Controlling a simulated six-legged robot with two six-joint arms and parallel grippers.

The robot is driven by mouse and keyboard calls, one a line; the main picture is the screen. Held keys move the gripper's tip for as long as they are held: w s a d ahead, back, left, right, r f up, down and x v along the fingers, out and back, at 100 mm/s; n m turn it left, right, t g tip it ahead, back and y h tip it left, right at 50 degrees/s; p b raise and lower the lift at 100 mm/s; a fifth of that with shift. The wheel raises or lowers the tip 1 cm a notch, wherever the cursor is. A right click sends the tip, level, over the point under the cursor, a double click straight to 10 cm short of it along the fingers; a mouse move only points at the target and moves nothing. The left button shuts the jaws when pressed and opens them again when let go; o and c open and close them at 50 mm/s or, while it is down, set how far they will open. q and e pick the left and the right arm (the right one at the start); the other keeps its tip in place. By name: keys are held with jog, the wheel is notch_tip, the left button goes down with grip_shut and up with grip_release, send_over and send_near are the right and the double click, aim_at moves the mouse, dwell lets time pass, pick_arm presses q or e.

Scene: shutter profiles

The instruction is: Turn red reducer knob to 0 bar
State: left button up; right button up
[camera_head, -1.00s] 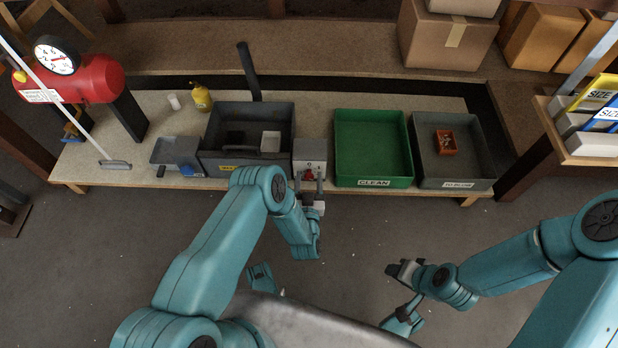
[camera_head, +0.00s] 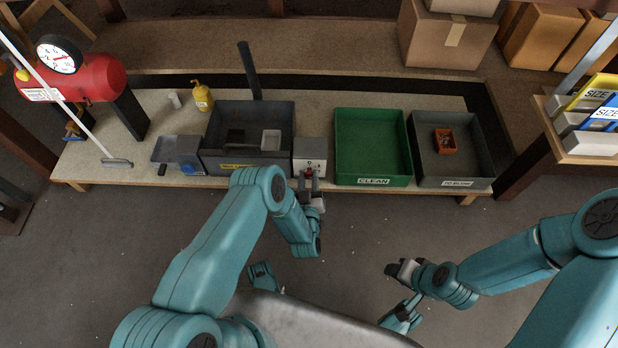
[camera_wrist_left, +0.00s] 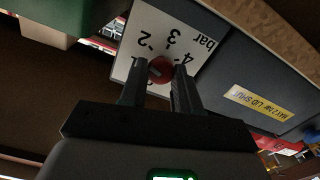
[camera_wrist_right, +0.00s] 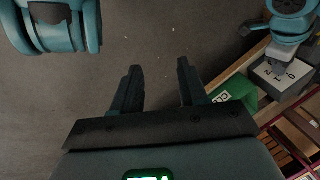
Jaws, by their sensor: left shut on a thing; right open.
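The red knob (camera_wrist_left: 160,70) sits on a white dial face (camera_wrist_left: 150,40) marked with numbers and "bar", turned over in the left wrist view. My left gripper (camera_wrist_left: 162,72) is shut on the knob, one finger on each side. The fingers hide part of the knob and the low numbers; I cannot tell which number it points to. In the head view the grey reducer box (camera_head: 312,152) stands at the bench's front edge, with my left gripper (camera_head: 309,178) at its front. My right gripper (camera_wrist_right: 158,68) is open and empty above the floor.
A dark grey bin (camera_head: 285,112) stands left of the reducer and a green CLEAN tray (camera_head: 374,181) right of it. A red tank with a round gauge (camera_head: 58,56) is at the far left. The floor before the bench is clear.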

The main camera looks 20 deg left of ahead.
pick_arm(q)
jog(key=shift+w+a+f+n+p, duration=0.1)
jog(key=shift+n+p, duration=0.7)
jog(key=shift+n, duration=4.45)
jog(key=shift+f+n+p, duration=0.1)
jog(key=shift+n+p, duration=0.65)
jog(key=shift+n, duration=4.5)
pick_arm(e)
jog(key=shift+g, duration=0.5)
jog(key=shift+s+a+r, duration=0.15)
jog(key=shift+s+r, duration=0.45)
jog(key=shift+r, duration=0.2)
jog(key=shift+s+a+r, duration=0.1)
jog(key=shift+s+r, duration=0.5)
jog(key=shift+r, duration=0.2)
pick_arm(q)
jog(key=o, duration=1)
jog(key=shift+o, duration=0.2)
jog(key=shift+s, duration=0.2)
pick_arm(e)
jog(key=shift+s+d, duration=0.1)
jog(key=shift+s, duration=0.05)
